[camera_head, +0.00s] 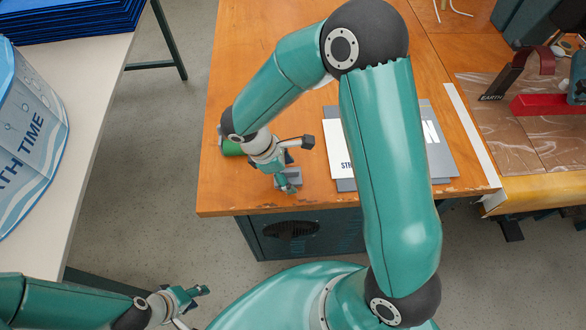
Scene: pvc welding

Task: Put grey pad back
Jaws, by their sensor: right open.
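A small grey block (293,178), which may be the grey pad, lies on the wooden table near its front edge. My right gripper (284,184) is directly over or beside it, with its fingers open and pointing down. I cannot tell whether they touch it, and the gripper hides part of it. A larger flat grey board (441,160) lies further right, partly under a white printed sheet (341,160) and behind my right arm. My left gripper (199,297) is low at the bottom left, over the floor and away from the table; its finger opening is unclear.
A white table (97,120) with a blue printed bag (30,140) stands left. A red tool (540,104) lies on the right-hand bench. The wooden table's back left (245,50) is clear.

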